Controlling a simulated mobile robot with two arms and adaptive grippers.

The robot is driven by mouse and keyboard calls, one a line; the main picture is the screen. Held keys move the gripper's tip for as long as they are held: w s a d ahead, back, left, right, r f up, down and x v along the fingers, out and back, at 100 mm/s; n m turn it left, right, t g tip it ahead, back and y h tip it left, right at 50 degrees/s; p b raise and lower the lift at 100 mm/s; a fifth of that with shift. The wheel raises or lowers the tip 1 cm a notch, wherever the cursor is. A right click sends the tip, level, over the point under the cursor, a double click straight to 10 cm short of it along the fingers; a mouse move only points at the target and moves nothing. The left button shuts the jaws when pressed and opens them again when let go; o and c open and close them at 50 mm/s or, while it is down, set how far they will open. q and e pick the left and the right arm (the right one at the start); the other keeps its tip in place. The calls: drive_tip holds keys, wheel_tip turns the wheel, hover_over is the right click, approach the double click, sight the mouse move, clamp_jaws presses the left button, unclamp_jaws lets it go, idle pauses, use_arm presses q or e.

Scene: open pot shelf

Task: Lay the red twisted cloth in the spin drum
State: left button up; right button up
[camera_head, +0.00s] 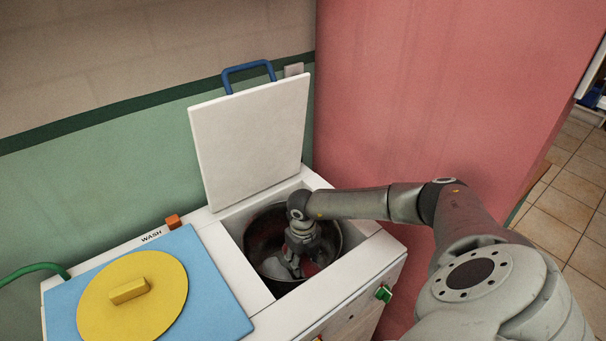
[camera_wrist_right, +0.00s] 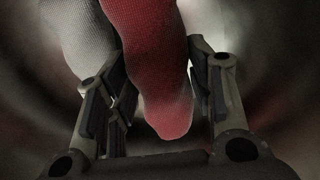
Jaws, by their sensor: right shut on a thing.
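The spin drum (camera_head: 335,240) is a dark round metal tub in the right half of the white machine, and its lid stands open. My right gripper (camera_head: 294,264) reaches down inside the drum. The red twisted cloth (camera_wrist_right: 152,50) lies between its two fingers in the right wrist view, which are shut on it, with its rounded end towards the palm. A bit of red (camera_head: 310,269) shows beside the gripper in the head view. A whitish cloth (camera_wrist_right: 80,35) lies left of the red one; whether they are joined is hidden. My left gripper is out of view.
The white lid (camera_head: 250,140) with a blue handle stands upright behind the drum. The wash side has a blue panel (camera_head: 205,270) and a round yellow cover (camera_head: 150,310). A pink wall (camera_head: 430,90) rises close behind my right arm.

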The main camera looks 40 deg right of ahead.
drive_tip(key=o, duration=1.2)
drive_tip(key=shift+o, duration=0.2)
wheel_tip(320, 180, up, 12)
drive_tip(key=shift+r, duration=0.15)
